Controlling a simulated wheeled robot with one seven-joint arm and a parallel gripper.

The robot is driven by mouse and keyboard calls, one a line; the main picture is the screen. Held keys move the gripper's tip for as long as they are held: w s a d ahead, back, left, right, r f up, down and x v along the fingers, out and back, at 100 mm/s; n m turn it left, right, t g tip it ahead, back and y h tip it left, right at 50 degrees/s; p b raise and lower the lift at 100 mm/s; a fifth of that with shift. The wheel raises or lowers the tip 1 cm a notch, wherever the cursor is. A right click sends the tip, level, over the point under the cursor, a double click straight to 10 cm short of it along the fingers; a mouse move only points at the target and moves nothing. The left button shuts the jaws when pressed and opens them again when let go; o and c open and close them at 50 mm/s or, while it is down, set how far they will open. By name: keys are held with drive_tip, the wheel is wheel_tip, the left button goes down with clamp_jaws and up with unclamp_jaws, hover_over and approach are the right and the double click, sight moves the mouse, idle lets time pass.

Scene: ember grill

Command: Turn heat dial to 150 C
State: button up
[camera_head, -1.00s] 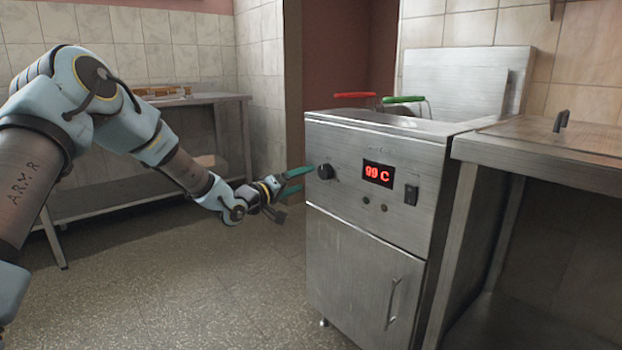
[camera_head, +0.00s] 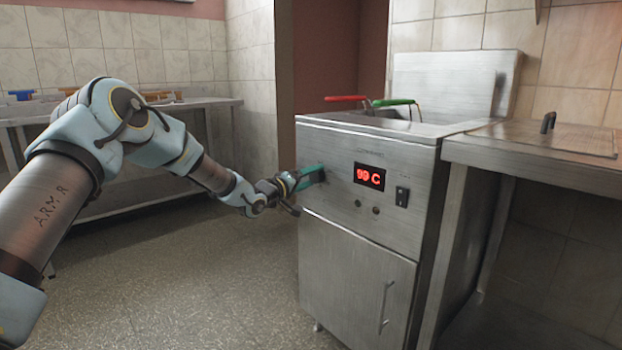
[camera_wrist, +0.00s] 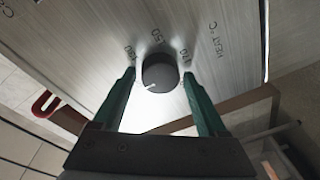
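The heat dial (camera_wrist: 160,70) is a dark round knob on the fryer's metal front panel, with a small white mark on its lower left edge. Printed numbers and the words "HEAT °C" lie around it; the numbers are small and partly hard to read. My gripper (camera_head: 311,177) is at the panel's left side in the head view, hiding the dial there. In the wrist view its green fingers (camera_wrist: 159,76) are open, one on each side of the dial, with narrow gaps. The red display (camera_head: 369,176) reads about 90 or 99 C.
The fryer (camera_head: 360,250) has a switch (camera_head: 402,196), two small round knobs below the display, and red (camera_head: 345,98) and green (camera_head: 394,102) basket handles on top. A metal table (camera_head: 560,160) stands close on the right. Floor at the left front is clear.

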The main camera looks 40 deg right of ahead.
drive_tip(key=c, duration=1.1)
drive_tip(key=shift+f, duration=0.1)
drive_tip(key=m+b, duration=0.4)
drive_tip(key=m, duration=0.2)
drive_tip(key=shift+f+h, duration=0.15)
drive_tip(key=shift+h, duration=0.15)
drive_tip(key=m+b, duration=0.2)
drive_tip(key=m, duration=0.1)
drive_tip(key=m+g+b, duration=0.1)
drive_tip(key=m, duration=0.2)
drive_tip(key=shift+m+h+b, duration=0.3)
drive_tip(key=shift+m+b, duration=0.1)
drive_tip(key=m+b, duration=0.2)
drive_tip(key=m, duration=0.1)
drive_tip(key=m+g+b, duration=0.1)
drive_tip(key=m+b, duration=0.1)
drive_tip(key=m, duration=0.2)
drive_tip(key=shift+w+f+g, duration=0.1)
drive_tip(key=shift+g, duration=0.2)
drive_tip(key=m+g+b, duration=0.1)
drive_tip(key=m+b, duration=0.1)
drive_tip(key=m, duration=0.4)
drive_tip(key=shift+b, duration=0.3)
